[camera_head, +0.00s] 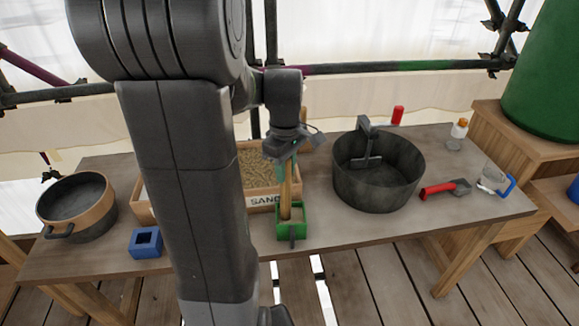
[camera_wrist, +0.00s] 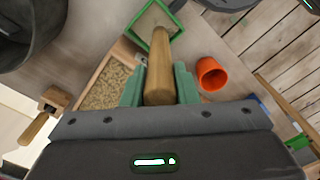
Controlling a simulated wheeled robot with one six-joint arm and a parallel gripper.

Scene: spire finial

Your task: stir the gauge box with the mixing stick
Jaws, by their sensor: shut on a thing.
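The gauge box is a small green open-topped box (camera_head: 292,230) at the front middle of the table. It also shows at the top of the wrist view (camera_wrist: 139,27), with pale material inside. The mixing stick is a round wooden rod (camera_head: 286,192), close to upright in the head view. My gripper (camera_head: 285,165) is above the box and shut on the stick; its green fingers (camera_wrist: 158,85) flank the stick in the wrist view. The stick's lower end is within the box's opening. How deep it reaches is not clear.
A sand tray (camera_head: 262,200) lies behind the box, partly hidden by my arm. A dark bucket (camera_head: 378,190) stands right, a wood-banded pot (camera_head: 75,207) left. A blue block (camera_head: 145,243), a red scoop (camera_head: 440,190) and an orange cup (camera_wrist: 211,73) are also around.

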